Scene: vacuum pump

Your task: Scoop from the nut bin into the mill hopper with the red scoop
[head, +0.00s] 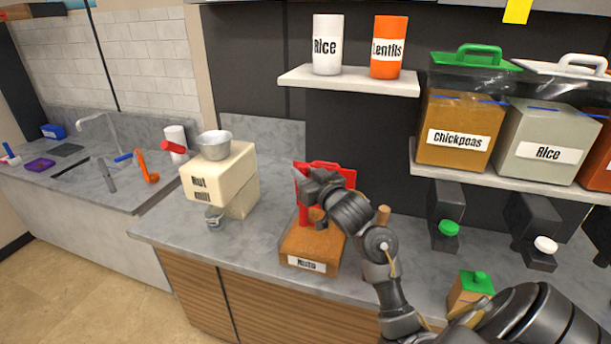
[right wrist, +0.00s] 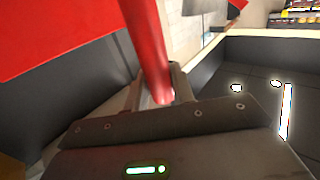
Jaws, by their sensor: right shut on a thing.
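The nut bin (head: 303,264), a brown box labelled "Nuts", stands on the counter with a red lid-like panel (head: 328,170) raised behind it. The red scoop (head: 303,212) stands upright at the bin's top; its lower end is hard to make out. My right gripper (head: 314,190) is above the bin, shut on the scoop's handle. In the right wrist view, the red handle (right wrist: 146,45) rises between the fingers (right wrist: 155,92). The cream nut mill (head: 232,185) stands left of the bin, with its metal hopper (head: 214,145) on top. My left gripper is out of view.
A small cup (head: 214,217) sits below the mill's front. A wooden box with a green knob (head: 470,290) stands at right. A low shelf (head: 500,175) with large chickpea and rice containers, and dispensers below, is at right. Counter between mill and bin is clear.

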